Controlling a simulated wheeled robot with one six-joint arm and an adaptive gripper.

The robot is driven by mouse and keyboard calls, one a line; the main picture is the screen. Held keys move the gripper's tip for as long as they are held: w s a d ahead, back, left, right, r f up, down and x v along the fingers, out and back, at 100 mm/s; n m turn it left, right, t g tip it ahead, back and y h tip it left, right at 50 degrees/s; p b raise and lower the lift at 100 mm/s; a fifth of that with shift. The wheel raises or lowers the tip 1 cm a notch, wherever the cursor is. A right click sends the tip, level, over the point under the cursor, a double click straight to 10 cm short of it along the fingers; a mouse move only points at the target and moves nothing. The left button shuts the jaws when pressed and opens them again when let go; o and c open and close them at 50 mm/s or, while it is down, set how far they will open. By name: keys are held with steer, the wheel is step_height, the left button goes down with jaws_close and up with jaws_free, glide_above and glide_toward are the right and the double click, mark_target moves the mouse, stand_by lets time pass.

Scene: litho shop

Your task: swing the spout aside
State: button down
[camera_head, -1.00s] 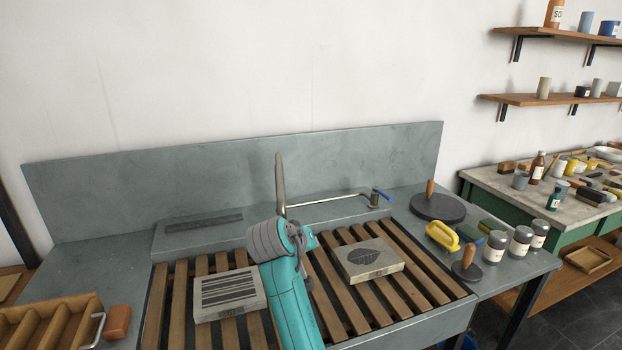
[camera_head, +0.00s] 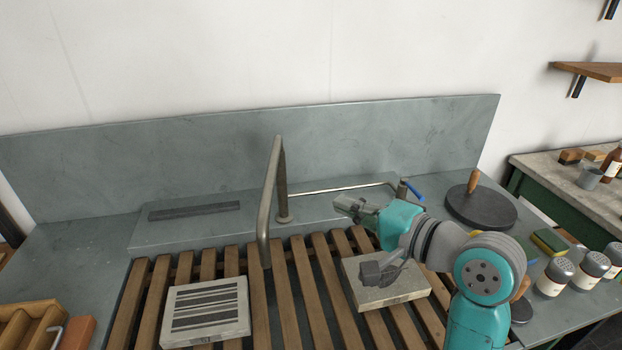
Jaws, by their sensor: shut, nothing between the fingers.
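The grey metal spout (camera_head: 267,215) rises from a round base on the sink's back ledge. It bends over at the top and its free end hangs forward over the wooden slats, between the two stones. A thin pipe (camera_head: 345,187) runs right from the post to a valve with a blue lever (camera_head: 414,190). My gripper (camera_head: 342,205) is right of the spout, above the slats, pointing left. It is shut and empty, and looks apart from the spout. My teal arm reaches in from the lower right and covers part of the right stone's surroundings.
A striped stone (camera_head: 206,313) lies on the slats (camera_head: 290,300) at left. Another stone (camera_head: 388,294) lies below my gripper. A dark disc with a wooden handle (camera_head: 481,209) and shakers (camera_head: 590,270) stand at right. A wooden tray (camera_head: 22,325) is at lower left.

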mark_target(273, 188)
steer(key=s+a+x, duration=0.2)
steer(key=x, duration=1)
steer(key=shift+a, duration=0.25)
steer(key=shift+f, duration=0.15)
steer(key=shift+a, duration=0.1)
